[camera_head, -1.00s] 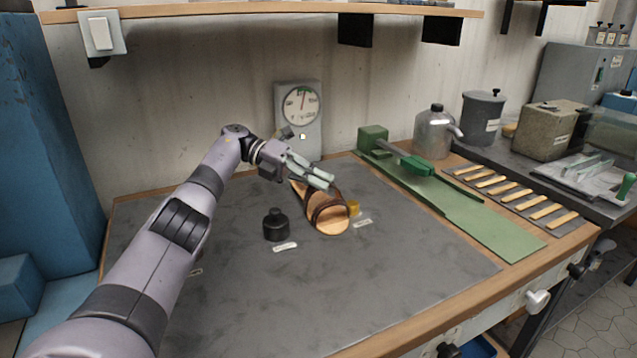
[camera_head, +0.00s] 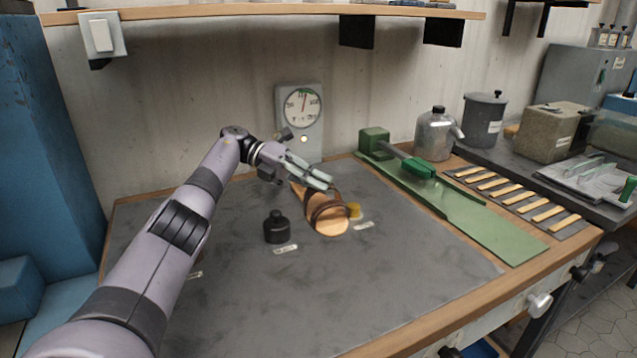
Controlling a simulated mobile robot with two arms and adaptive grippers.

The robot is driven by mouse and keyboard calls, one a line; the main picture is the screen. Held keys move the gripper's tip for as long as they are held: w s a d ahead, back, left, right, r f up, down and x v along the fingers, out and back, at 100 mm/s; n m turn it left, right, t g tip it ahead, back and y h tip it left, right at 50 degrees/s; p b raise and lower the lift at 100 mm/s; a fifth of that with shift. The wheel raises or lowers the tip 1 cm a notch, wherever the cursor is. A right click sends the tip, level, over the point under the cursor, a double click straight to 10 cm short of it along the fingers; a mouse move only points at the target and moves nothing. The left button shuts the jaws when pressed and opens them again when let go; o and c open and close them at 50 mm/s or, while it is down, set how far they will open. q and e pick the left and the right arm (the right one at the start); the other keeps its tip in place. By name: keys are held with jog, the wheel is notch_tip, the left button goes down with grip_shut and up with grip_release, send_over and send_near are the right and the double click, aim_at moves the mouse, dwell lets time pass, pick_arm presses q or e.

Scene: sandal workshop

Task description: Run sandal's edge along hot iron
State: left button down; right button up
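The sandal (camera_head: 328,226), with a tan sole and dark brown straps, lies on the dark mat of the bench, its near end toward me. My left gripper (camera_head: 324,181) is above its far part, with both pale fingers pointing right and partly covering it. I cannot tell whether the fingers touch the sandal or how far apart they are. A grey box with a round dial (camera_head: 303,107) stands against the wall behind the gripper, a small lamp lit below the dial. I cannot make out the hot iron for certain. My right gripper is not in view.
A black bottle (camera_head: 276,228) stands left of the sandal, and a small yellow piece (camera_head: 354,210) sits at its right. The mat's front is clear.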

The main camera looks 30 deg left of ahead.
pick_arm(q)
jog(key=shift+s+f+p, duration=0.2)
jog(key=shift+s+p, duration=0.1)
jog(key=shift+s, duration=0.05)
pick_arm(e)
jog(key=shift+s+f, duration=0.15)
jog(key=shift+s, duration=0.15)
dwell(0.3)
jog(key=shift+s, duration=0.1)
pick_arm(q)
jog(key=shift+s+r, duration=0.1)
jog(key=shift+r, duration=0.05)
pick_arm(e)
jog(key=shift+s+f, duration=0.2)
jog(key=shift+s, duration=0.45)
pick_arm(q)
jog(key=shift+w+d+r, duration=0.1)
jog(key=shift+w+d, duration=0.1)
jog(key=shift+w, duration=0.2)
dwell(0.9)
jog(key=shift+w+a, duration=0.15)
dwell(0.9)
jog(key=shift+w+a, duration=0.25)
jog(key=shift+a, duration=0.05)
jog(key=shift+a+r, duration=0.1)
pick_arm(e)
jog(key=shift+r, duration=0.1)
